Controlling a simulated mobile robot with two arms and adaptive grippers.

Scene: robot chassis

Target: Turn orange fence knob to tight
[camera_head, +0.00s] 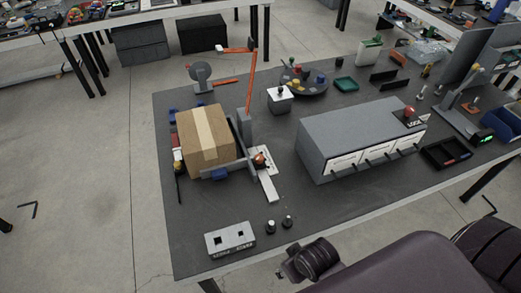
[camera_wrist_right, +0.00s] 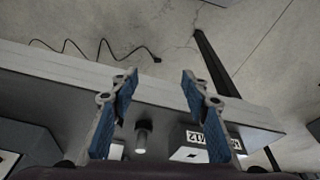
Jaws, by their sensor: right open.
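The orange knob (camera_head: 260,160) sits on a pale plate at the right end of a grey fence (camera_head: 246,128), beside a cardboard box (camera_head: 206,138). Its turn position is too small to read. My right gripper (camera_wrist_right: 158,85) is open and empty in the right wrist view, its two blue-padded fingers apart above the table's edge. In the head view my dark right arm comes in at the lower right, well short of the knob, and its fingers cannot be made out. My left gripper is not in view. The knob does not show in the wrist view.
A grey block with square holes (camera_head: 230,240) and two small dark pegs (camera_head: 279,224) stand near the front edge. The table's front middle is fairly clear.

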